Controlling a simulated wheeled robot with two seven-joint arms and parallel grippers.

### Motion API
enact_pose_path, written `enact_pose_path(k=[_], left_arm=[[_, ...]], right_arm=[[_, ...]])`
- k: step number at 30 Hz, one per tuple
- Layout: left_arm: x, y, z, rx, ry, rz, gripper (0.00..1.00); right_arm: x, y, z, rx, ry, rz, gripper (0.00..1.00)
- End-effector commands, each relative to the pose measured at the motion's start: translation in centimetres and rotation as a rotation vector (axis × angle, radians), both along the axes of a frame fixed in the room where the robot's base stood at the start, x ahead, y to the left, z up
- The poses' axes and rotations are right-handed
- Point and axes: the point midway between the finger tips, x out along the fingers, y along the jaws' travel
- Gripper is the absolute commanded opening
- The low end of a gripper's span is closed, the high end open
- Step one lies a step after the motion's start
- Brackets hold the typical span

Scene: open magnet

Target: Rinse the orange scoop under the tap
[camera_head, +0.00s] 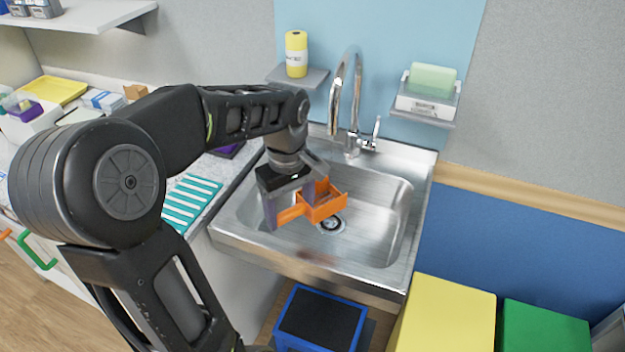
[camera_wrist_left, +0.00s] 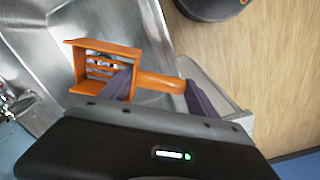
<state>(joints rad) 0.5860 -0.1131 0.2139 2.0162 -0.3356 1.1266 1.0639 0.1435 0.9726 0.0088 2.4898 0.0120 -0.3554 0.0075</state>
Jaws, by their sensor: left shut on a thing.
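The orange scoop (camera_head: 324,201) is a boxy slotted scoop with a short handle. My left gripper (camera_head: 288,205) is shut on its handle and holds it over the sink basin (camera_head: 385,215). The scoop also shows in the left wrist view (camera_wrist_left: 100,66), its handle between the two dark fingers of my left gripper (camera_wrist_left: 155,88). The tap (camera_head: 345,95) is a chrome gooseneck at the back of the sink, with a lever (camera_head: 375,130) on its right. I see no water running. My right gripper is not in view.
A teal ribbed mat (camera_head: 192,202) lies left of the sink. A yellow bottle (camera_head: 296,54) and a green sponge-like block (camera_head: 432,80) sit on small wall shelves beside the tap. Yellow (camera_head: 447,315) and green (camera_head: 545,332) boxes and a blue-rimmed bin (camera_head: 320,318) stand in front.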

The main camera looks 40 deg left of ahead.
Motion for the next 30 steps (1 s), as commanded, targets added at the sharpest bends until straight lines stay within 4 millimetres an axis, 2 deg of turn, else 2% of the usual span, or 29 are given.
enact_pose_path(k=[14,30], left_arm=[[-0.2,-0.1,0.2,0.000,-0.001,0.000,0.28],[-3.6,-2.4,3.7,0.001,-0.001,0.000,0.28]], right_arm=[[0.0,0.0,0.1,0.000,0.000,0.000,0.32],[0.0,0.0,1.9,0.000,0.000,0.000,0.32]])
